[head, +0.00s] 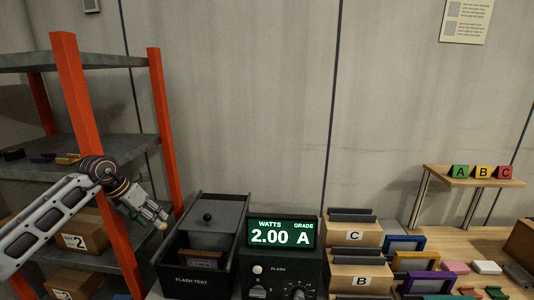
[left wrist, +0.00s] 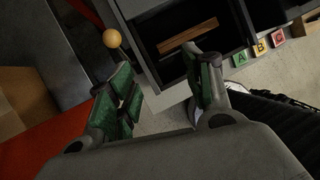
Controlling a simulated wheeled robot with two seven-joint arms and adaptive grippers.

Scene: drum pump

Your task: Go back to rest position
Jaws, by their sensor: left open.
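My left gripper (head: 150,213) is in front of the red-posted shelf, left of the flash test box. In the left wrist view its two green-padded fingers (left wrist: 162,92) stand apart with nothing between them. The dark flash test box (head: 183,281) has an open top, and a brown-framed piece (head: 203,258) lies inside. The box also shows beyond the fingers in the left wrist view (left wrist: 172,75), with a brown bar (left wrist: 187,36) in it. A yellow ball (left wrist: 112,38) is near the left finger, apart from it. My right gripper is not in view.
The grey shelf with red posts (head: 163,130) holds cardboard boxes. A meter (head: 282,234) reads 2.00 watts, grade A. Boxes marked C (head: 353,236) and B (head: 360,282) stand right of it.

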